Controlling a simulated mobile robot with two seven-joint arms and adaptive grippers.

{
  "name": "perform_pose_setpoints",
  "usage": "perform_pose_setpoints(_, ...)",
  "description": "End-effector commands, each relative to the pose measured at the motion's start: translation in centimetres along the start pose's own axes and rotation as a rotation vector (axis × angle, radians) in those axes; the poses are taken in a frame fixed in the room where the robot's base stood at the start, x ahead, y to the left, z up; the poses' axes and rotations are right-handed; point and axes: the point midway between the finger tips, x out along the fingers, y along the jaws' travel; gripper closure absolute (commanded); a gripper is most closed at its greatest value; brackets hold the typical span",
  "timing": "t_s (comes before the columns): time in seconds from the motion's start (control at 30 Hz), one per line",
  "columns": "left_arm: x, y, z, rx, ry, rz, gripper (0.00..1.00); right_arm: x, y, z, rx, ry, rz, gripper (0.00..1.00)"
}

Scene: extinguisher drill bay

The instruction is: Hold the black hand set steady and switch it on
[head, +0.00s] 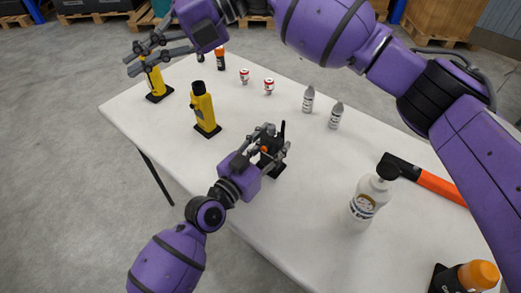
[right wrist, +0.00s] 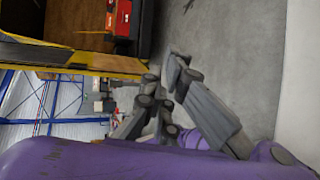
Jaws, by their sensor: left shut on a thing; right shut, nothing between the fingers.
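The black hand set (head: 270,161) stands upright on a dark base near the table's front edge, with a stub antenna on top and a small orange part. My left gripper (head: 272,146) is shut around it and hides much of its body. My right gripper (head: 133,64) is shut and empty at the table's far left. It is close to the top of a yellow hand set (head: 155,82); I cannot tell whether they touch.
Another yellow unit (head: 203,110) stands on the white table (head: 225,70). My right arm spans the top.

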Motion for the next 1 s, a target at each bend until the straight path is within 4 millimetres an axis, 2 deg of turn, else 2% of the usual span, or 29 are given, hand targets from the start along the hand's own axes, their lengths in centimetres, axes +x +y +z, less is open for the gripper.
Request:
perform_pose_setpoints(0.03, 0.0, 0.0, 0.0, 0.0, 0.0, 0.0, 0.99, 2.9, -1.2, -2.7, -0.059, 0.108, -0.143, 1.0)
perform_pose_setpoints(0.07, 0.0, 0.0, 0.0, 0.0, 0.0, 0.0, 0.99, 4.0, -2.4, -4.2, -0.089, 0.165, -0.228, 1.0)
perform_pose_setpoints(0.1, 0.0, 0.0, 0.0, 0.0, 0.0, 0.0, 0.99, 5.1, -4.1, -6.0, -0.127, 0.239, -0.347, 1.0)
perform_pose_setpoints(0.17, 0.0, 0.0, 0.0, 0.0, 0.0, 0.0, 0.99, 5.7, -6.9, -8.4, -0.181, 0.343, -0.529, 1.0)
perform_pose_setpoints(0.2, 0.0, 0.0, 0.0, 0.0, 0.0, 0.0, 0.99, 5.5, -8.7, -9.7, -0.212, 0.407, -0.653, 1.0)
perform_pose_setpoints(0.27, 0.0, 0.0, 0.0, 0.0, 0.0, 0.0, 0.99, 4.4, -11.3, -11.1, -0.254, 0.491, -0.84, 1.0)
perform_pose_setpoints(0.3, 0.0, 0.0, 0.0, 0.0, 0.0, 0.0, 0.99, 3.3, -12.7, -11.8, -0.279, 0.539, -0.959, 1.0)
perform_pose_setpoints(0.4, 0.0, 0.0, 0.0, 0.0, 0.0, 0.0, 0.99, -0.2, -15.1, -12.4, -0.322, 0.63, -1.233, 1.0)
perform_pose_setpoints(0.5, 0.0, 0.0, 0.0, 0.0, 0.0, 0.0, 0.99, -3.6, -16.1, -12.2, -0.345, 0.682, -1.447, 1.0)
perform_pose_setpoints(0.63, 0.0, 0.0, 0.0, 0.0, 0.0, 0.0, 0.99, -6.5, -16.4, -11.9, -0.355, 0.716, -1.616, 1.0)
perform_pose_setpoints(0.77, 0.0, 0.0, 0.0, 0.0, 0.0, 0.0, 0.99, -7.6, -16.4, -11.7, -0.357, 0.726, -1.676, 1.0)
perform_pose_setpoints(1.0, 0.0, 0.0, 0.0, 0.0, 0.0, 0.0, 0.99, -7.6, -16.4, -11.7, -0.357, 0.726, -1.676, 1.0)
